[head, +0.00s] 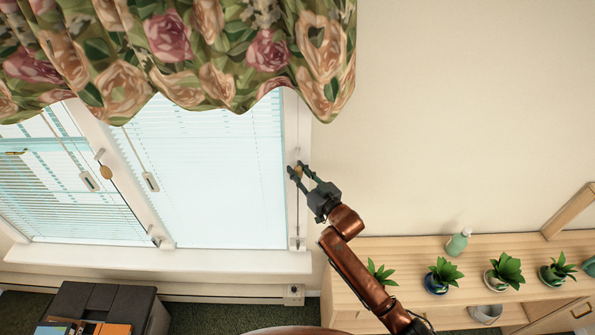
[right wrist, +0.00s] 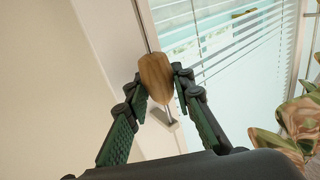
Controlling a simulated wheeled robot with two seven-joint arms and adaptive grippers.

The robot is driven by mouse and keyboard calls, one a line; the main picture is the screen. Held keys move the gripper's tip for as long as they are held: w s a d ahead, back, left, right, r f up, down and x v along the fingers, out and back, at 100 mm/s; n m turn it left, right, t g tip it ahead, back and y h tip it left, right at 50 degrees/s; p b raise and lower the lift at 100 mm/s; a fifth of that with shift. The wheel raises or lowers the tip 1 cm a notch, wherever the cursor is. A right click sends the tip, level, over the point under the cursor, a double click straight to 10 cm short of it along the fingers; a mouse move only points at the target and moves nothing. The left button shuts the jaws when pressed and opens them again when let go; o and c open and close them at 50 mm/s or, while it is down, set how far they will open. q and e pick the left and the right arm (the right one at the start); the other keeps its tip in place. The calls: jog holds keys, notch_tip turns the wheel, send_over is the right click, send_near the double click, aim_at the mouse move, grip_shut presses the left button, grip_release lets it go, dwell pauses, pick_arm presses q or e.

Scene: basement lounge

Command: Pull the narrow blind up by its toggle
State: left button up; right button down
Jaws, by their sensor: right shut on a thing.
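A wooden toggle (right wrist: 155,76) hangs on a thin cord and sits between the fingertips of my right gripper (right wrist: 157,82) in the right wrist view. In the head view my right gripper (head: 299,170) is shut on this toggle at the right edge of the window, and the fingers partly hide it. The blind beside it (head: 215,170) hangs down over the right pane, pale and backlit. Another blind (head: 45,190) covers the left pane, with its own wooden toggle (head: 106,172). My left gripper is not in view.
A floral valance (head: 190,50) hangs over the window top. The white sill (head: 170,261) runs below. A wooden shelf unit (head: 400,252) with potted plants and a green bottle (head: 458,242) stands at right. A dark box-like item (head: 100,300) is at lower left. The wall at right is bare.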

notch_tip(320, 180, down, 36)
jog(key=b, duration=1.9)
jog(key=shift+s+r, duration=0.1)
jog(key=c, duration=1.9)
grip_release()
jog(key=shift+r, duration=0.1)
jog(key=shift+d, duration=0.1)
jog(key=v, duration=1.1)
jog(key=shift+s+d, duration=0.2)
jog(key=shift+s, duration=0.15)
